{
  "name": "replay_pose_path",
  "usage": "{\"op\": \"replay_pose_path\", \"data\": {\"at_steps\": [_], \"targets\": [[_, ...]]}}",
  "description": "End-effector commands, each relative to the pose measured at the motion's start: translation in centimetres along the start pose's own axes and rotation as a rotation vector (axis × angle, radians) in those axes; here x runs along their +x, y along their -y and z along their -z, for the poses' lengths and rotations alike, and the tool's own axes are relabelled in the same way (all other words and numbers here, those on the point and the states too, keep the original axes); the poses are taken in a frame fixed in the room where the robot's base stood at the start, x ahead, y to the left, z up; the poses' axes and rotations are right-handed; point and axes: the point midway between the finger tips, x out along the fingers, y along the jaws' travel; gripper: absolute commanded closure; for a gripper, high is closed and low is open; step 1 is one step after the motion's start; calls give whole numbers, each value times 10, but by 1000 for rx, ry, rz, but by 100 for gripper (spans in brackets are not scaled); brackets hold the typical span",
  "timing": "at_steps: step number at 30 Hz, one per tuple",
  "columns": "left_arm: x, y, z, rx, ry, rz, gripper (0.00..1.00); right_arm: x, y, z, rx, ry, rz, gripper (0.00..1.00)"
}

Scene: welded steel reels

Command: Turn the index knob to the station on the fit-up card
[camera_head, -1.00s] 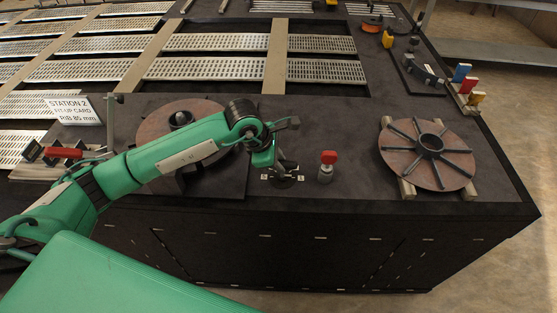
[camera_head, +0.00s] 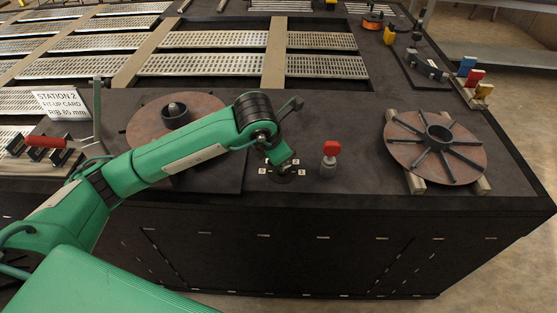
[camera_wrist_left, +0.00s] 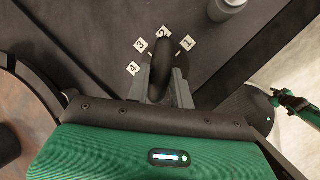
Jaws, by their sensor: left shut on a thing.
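The fit-up card (camera_head: 62,104) stands at the left of the bench and reads station 2, rib 85 mm. The index knob (camera_wrist_left: 160,72) is a dark, elongated grip on a round dial, with number tags 1, 2, 3 and 4 around it in the left wrist view. Its far end points roughly toward tag 2 (camera_wrist_left: 163,32); no pointer mark is clear. My left gripper (camera_wrist_left: 161,85) is shut on the knob, one finger on each side. In the head view my left gripper (camera_head: 281,167) mostly hides the knob. My right gripper is not in view.
A red-topped post (camera_head: 330,155) stands just right of the knob. A reel with ribs (camera_head: 465,158) lies on wooden blocks at right. Another round disc (camera_head: 140,125) lies behind my left arm. Blue, red and yellow blocks (camera_head: 474,77) stand at the right edge.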

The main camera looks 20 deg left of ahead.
Motion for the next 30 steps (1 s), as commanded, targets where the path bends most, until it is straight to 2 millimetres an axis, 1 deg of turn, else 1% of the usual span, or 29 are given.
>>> {"op": "replay_pose_path", "data": {"at_steps": [1, 6, 11, 27, 28, 30], "targets": [[3, 1, 0, -25, -3, -12, 100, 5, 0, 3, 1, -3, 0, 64], [2, 1, -1, -108, -21, -46, 100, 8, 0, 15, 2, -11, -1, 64], [1, 2, -1, -155, -32, -65, 100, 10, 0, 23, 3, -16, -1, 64], [0, 2, -2, -182, -39, -75, 100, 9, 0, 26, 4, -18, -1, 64], [0, 1, -2, -182, -39, -75, 75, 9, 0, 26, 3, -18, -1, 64], [0, 2, -2, -181, -39, -75, 62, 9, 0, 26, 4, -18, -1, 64]]}}
